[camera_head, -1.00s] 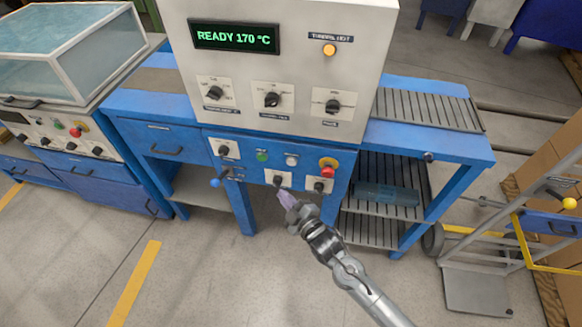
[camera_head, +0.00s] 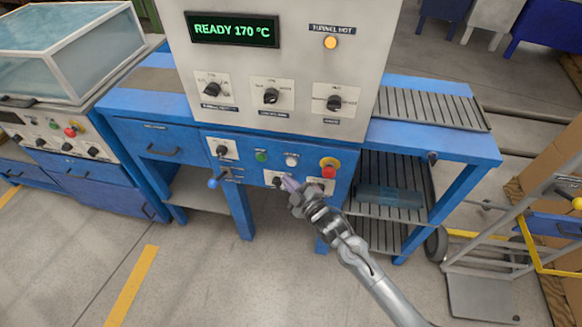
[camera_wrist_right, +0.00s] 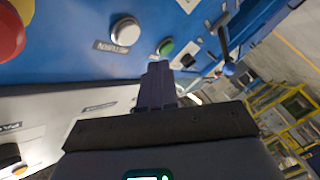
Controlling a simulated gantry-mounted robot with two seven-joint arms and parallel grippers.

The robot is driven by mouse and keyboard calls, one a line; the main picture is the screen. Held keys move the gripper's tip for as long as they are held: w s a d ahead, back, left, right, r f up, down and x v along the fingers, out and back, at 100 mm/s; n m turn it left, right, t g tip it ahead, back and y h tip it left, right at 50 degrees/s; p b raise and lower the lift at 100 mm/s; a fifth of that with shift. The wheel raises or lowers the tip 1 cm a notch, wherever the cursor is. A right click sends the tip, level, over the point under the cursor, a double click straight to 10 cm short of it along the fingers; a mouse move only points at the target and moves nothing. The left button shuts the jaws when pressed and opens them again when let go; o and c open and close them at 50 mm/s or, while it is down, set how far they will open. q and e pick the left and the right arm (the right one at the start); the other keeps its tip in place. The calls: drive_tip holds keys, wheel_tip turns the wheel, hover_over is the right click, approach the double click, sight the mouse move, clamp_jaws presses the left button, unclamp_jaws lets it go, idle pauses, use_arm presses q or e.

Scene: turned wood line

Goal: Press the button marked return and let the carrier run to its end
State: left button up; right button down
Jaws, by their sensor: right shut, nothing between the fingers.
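The white round button (camera_head: 292,160) sits on the blue control panel (camera_head: 240,172), between a green button (camera_head: 261,156) and a red mushroom button (camera_head: 329,167). In the right wrist view the white button (camera_wrist_right: 126,30) has a label beside it that appears to read RETURN. My right gripper (camera_head: 287,183) is shut and empty, just below the white button in the head view. In the right wrist view its closed fingertips (camera_wrist_right: 158,70) are beside the white and green buttons. I see no contact with either. The carrier cannot be made out. My left gripper is out of view.
A display (camera_head: 233,30) reads READY 170 °C, and an amber lamp (camera_head: 330,43) labelled TUNNEL HOT is lit. A blue-handled lever (camera_head: 213,183) is at the panel's left. A slatted roller bed (camera_head: 432,108) lies right of the housing. A hand truck (camera_head: 485,265) stands at the right.

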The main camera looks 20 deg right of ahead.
sight(291, 163)
drive_tip(key=shift+w+d, duration=0.45)
drive_tip(key=shift+w, duration=0.15)
drive_tip(key=shift+w+d, duration=0.4)
drive_tip(key=shift+w, duration=0.2)
idle(1.0)
drive_tip(key=shift+w+d, duration=0.2)
drive_tip(key=shift+w, duration=0.1)
drive_tip(key=shift+w+d, duration=0.1)
drive_tip(key=shift+w, duration=0.05)
idle(0.8)
